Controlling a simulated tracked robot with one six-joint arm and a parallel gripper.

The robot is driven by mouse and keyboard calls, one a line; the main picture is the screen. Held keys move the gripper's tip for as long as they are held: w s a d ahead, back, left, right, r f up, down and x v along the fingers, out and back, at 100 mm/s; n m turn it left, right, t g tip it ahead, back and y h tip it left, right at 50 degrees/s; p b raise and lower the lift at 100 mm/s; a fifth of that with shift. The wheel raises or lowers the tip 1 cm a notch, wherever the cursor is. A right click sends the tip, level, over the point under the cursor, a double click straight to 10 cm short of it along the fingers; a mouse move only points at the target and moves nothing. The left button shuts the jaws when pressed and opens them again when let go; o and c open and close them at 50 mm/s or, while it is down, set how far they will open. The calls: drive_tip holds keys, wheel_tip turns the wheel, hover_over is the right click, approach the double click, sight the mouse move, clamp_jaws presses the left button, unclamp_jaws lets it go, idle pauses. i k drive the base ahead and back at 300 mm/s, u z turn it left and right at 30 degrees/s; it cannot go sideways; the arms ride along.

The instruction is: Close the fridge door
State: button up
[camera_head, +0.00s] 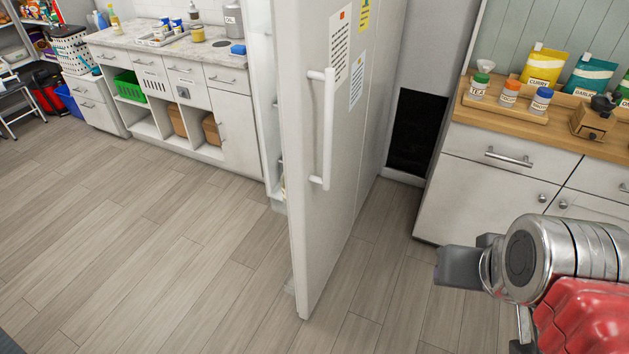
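The white fridge door (305,150) stands open in the middle of the view, swung out toward me. Its outer face is turned to the right and carries a long vertical white handle (328,130). A strip of the fridge's inside with shelves (262,70) shows to the left of the door; the door hides most of the rest. Part of my gripper (460,268) shows at the lower right, to the right of the door and apart from it and the handle. I cannot see both fingertips clearly.
A wooden-topped cabinet (500,190) with jars and spice pouches stands at the right, behind my arm. A counter with drawers (180,85) runs along the back left. The wood floor (150,250) is clear left of the door, with a narrower clear strip between door and cabinet.

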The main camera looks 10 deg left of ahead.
sight(322, 111)
drive_tip(key=u, duration=0.45)
drive_tip(key=i, duration=1)
drive_tip(key=z, duration=0.1)
drive_tip(key=k, duration=1.05)
drive_tip(key=u, duration=0.3)
